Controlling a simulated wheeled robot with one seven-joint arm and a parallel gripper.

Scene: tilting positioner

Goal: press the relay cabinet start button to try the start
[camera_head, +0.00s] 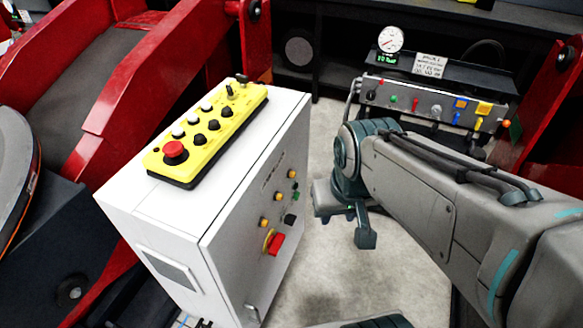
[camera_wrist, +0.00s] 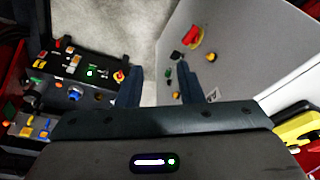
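The white cabinet (camera_head: 225,240) stands left of my arm in the head view. The lettering is too small to read, so I cannot tell which button is marked start.
A yellow control box (camera_head: 208,135) with a red mushroom button lies on the cabinet top. A grey control panel (camera_head: 435,105) with a gauge (camera_head: 390,39) stands behind my arm. Red machine frames flank both sides. Bare floor (camera_head: 320,270) lies right of the cabinet.

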